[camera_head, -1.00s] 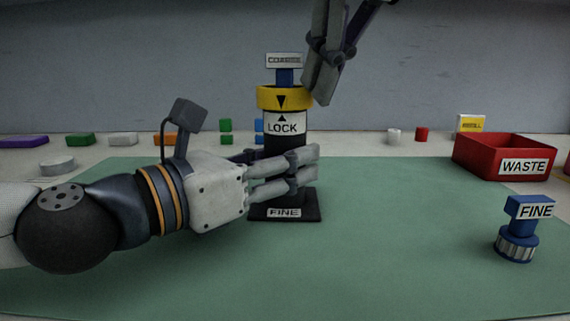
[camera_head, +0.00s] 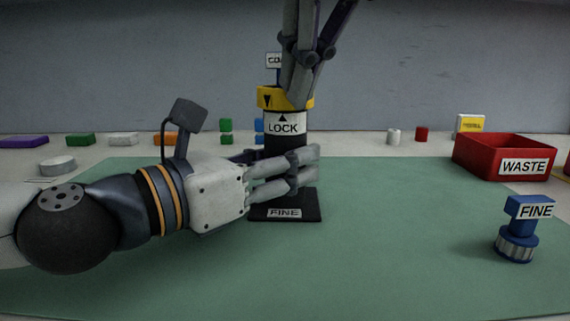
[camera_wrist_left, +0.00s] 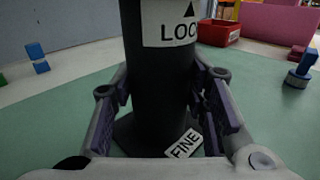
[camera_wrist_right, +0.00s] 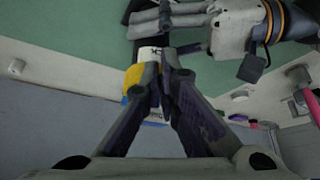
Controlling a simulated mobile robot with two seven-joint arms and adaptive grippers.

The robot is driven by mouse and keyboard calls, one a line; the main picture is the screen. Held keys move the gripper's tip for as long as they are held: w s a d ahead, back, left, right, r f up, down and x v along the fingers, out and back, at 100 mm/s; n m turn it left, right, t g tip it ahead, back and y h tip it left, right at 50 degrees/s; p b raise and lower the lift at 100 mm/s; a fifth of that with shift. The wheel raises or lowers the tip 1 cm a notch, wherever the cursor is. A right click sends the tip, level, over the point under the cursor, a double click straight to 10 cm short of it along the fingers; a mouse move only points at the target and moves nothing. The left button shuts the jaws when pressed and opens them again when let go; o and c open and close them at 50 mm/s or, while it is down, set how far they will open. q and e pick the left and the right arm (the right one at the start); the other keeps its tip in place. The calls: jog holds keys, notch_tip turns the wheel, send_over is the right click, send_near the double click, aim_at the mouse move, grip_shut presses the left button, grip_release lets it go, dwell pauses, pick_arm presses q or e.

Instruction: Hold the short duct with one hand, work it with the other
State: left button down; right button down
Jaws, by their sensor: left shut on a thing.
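The short duct is an upright black cylinder with a white LOCK label (camera_head: 284,126), on a black base (camera_head: 285,210) marked FINE. A yellow collar (camera_head: 268,99) rings its top, its dark arrow left of the label's arrow. A blue piece with a partly covered label (camera_head: 273,61) stands above the collar. My left gripper (camera_head: 305,168) is shut around the black body (camera_wrist_left: 160,80), below the label. My right gripper (camera_head: 298,104) comes from above, its fingertips at the collar's right front. In the right wrist view the fingertips (camera_wrist_right: 165,82) are close together beside the collar; any gripped part is hidden.
A blue knob piece (camera_head: 517,240) labelled FINE stands on the green mat (camera_head: 400,260) at right. A red WASTE bin (camera_head: 500,158) is behind it. Several small coloured blocks line the back left. The mat's front middle is clear.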

jog(key=shift+a+f, duration=0.1)
jog(key=shift+a, duration=0.3)
jog(key=shift+s, duration=0.1)
jog(key=shift+d+r, duration=1.45)
jog(key=shift+r, duration=2.1)
notch_tip(320, 180, down, 7)
jog(key=shift+w, duration=0.3)
jog(key=shift+w+a, duration=0.2)
jog(key=shift+a, duration=0.05)
